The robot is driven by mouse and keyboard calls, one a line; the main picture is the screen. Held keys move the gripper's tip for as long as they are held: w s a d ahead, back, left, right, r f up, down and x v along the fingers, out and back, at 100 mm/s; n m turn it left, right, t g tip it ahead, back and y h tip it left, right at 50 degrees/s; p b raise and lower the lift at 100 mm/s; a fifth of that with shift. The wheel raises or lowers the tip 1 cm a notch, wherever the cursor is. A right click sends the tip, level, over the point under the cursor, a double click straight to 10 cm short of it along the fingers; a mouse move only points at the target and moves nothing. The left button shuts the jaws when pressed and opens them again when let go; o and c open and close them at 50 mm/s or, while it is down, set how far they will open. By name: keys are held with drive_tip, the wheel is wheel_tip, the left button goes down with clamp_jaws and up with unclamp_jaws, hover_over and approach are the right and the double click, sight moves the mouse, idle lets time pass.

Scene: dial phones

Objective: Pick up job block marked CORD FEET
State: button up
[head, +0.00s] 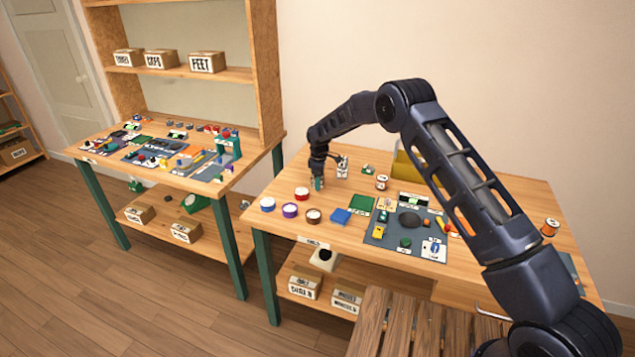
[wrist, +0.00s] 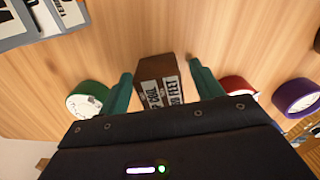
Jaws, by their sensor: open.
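A small brown wooden block (wrist: 152,68) stands between my fingers in the wrist view. Two white labels show on its near side; one reads partly "COIL", the other ends in "FEET", with its first word partly cut off. My gripper (wrist: 159,70) is open, with a green finger on each side of the block and a visible gap to both. In the head view my gripper (head: 317,184) is low over the back left of the right-hand table. I cannot make out the block there.
Round tins stand close by: a red-lidded one (wrist: 240,87), a purple one (wrist: 298,97) and a green-and-white one (wrist: 87,99). A white, dark-marked item (head: 342,166) stands right of my gripper. A mat (head: 378,236) with parts lies toward the front of the table (head: 268,224).

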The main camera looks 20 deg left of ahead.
drive_tip(key=c, duration=1.1)
drive_tip(key=shift+r, duration=0.1)
